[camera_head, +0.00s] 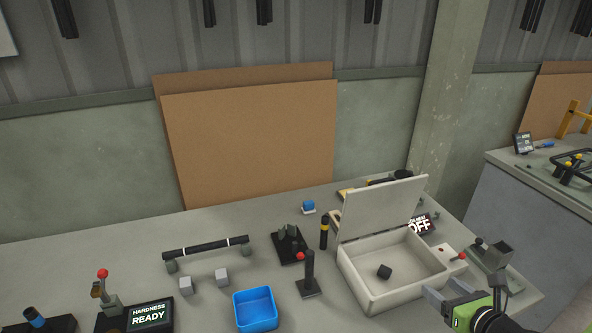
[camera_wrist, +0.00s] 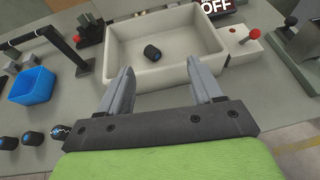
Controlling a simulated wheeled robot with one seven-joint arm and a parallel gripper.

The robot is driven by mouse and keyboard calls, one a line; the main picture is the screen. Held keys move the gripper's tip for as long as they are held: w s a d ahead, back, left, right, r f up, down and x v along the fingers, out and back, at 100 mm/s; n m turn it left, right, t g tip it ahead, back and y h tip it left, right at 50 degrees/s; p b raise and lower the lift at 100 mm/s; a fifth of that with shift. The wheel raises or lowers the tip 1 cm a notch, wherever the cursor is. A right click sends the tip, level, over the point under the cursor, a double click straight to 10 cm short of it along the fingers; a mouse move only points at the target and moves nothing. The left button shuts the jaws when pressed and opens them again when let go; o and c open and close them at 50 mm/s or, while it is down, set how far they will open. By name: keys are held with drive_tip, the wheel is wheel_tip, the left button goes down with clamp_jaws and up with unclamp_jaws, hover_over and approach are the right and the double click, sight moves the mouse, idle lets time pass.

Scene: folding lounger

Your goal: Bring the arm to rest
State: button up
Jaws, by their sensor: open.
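My gripper (camera_wrist: 162,88) is open and empty, with its two grey fingers apart near the front wall of a white box. In the head view my gripper (camera_head: 440,298) is at the lower right, just in front of the same box, and most of my arm is out of the picture. The white box (camera_head: 398,294) has its lid (camera_head: 383,205) raised. A small dark cylinder (camera_wrist: 152,53) lies on the box floor, apart from my fingers.
A red-knobbed switch (camera_head: 453,257) and a grey device (camera_head: 492,256) stand right. A display reading "HARDNESS READY" (camera_head: 150,314) is at left.

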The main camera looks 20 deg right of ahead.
drive_tip(key=w+a+r+n+g+y, duration=0.2)
drive_tip(key=a+n+g, duration=0.1)
drive_tip(key=a+n, duration=0.6)
drive_tip(key=w+a+r+n+g+y, duration=0.2)
drive_tip(key=a+n+g, duration=0.1)
drive_tip(key=a+n, duration=0.65)
drive_tip(key=s+a+r+n+g+h, duration=0.1)
drive_tip(key=s+a+r+n, duration=0.3)
drive_tip(key=n, duration=0.5)
drive_tip(key=s+a+r+n+h, duration=0.2)
drive_tip(key=s+a+r+n, duration=0.2)
drive_tip(key=s+n, duration=0.5)
drive_tip(key=a, duration=0.2)
drive_tip(key=shift+s+a+r+g, duration=0.15)
drive_tip(key=shift+a+g, duration=0.15)
drive_tip(key=shift+g, duration=0.1)
drive_tip(key=shift+c, duration=0.4)
